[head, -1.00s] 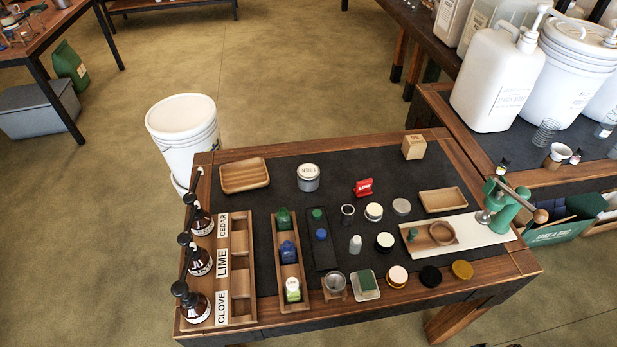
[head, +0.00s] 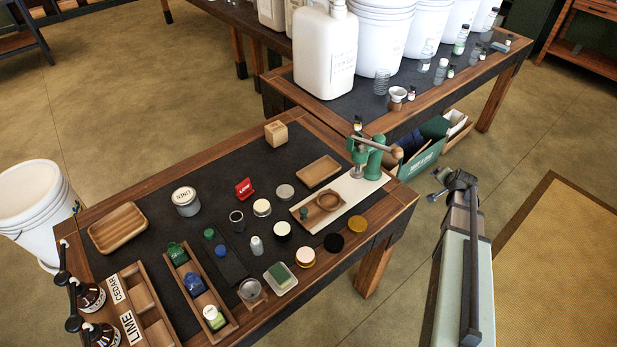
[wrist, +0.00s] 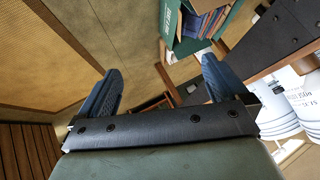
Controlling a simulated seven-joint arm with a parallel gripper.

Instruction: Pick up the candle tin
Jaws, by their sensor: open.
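The candle tin (head: 186,201) looks like a round silver tin with a pale lettered lid. It stands upright on the black mat of the wooden workbench, right of a wooden tray, in the head view. My gripper (head: 447,184) is off the bench's right side, well apart from the tin. In the wrist view my gripper (wrist: 163,88) has its two dark fingers spread with nothing between them. The tin does not show in the wrist view.
A red card stand (head: 244,188), a wooden block (head: 276,133) and several small jars share the mat. A green press (head: 368,158) stands at the bench's right end. A second table (head: 440,100) with white buckets is behind. Open mat surrounds the tin's far side.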

